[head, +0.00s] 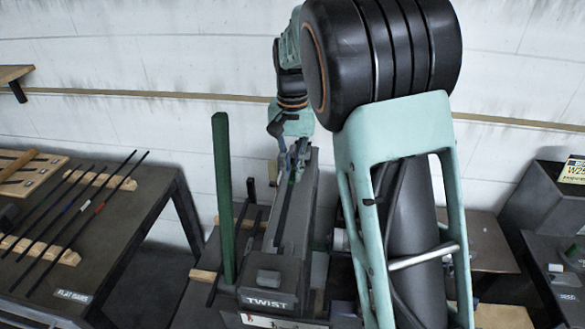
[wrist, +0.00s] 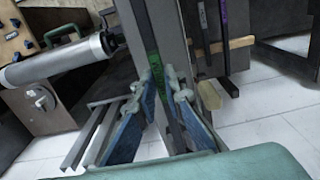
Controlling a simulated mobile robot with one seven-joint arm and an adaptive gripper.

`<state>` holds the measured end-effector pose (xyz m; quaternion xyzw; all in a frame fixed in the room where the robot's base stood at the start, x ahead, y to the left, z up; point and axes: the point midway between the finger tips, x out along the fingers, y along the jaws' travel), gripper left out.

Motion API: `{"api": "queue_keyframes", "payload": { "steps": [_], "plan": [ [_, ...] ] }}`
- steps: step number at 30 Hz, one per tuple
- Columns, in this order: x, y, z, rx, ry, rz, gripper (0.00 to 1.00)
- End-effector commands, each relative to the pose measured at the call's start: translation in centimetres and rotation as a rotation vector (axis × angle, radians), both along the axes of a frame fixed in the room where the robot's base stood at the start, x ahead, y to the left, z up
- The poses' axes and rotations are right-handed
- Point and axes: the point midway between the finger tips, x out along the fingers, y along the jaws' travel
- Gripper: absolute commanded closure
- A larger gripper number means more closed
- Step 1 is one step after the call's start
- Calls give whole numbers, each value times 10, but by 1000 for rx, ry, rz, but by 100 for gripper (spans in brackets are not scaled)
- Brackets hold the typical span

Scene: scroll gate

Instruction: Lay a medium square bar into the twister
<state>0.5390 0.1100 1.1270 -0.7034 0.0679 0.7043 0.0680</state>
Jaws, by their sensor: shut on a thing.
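The twister (head: 290,232) is a long grey machine with a "TWIST" label at its near end. It also shows in the wrist view (wrist: 172,32). My gripper (head: 293,165) is over its far part. In the wrist view my gripper (wrist: 165,115) has its blue-padded fingers on either side of a dark, thin square bar (wrist: 140,25) with a green band and is shut on it. The bar (head: 282,212) runs lengthwise along the twister's top. I cannot tell whether it touches the machine or hangs just above it. The bar's end behind the fingers is hidden.
A green upright post (head: 222,195) stands left of the twister. More dark bars, one purple-banded (wrist: 202,15), rest on a wooden block (wrist: 240,43) beside it. A table with flat bars (head: 60,225) is at left. My arm hides much on the right.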

Motion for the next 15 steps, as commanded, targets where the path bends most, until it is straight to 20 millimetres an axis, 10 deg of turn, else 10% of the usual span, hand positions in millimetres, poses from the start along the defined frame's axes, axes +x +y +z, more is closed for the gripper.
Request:
{"api": "queue_keyframes", "payload": {
  "steps": [15],
  "plan": [
    [1, 0, -43, 1, -2, 0, 100]
  ]
}}
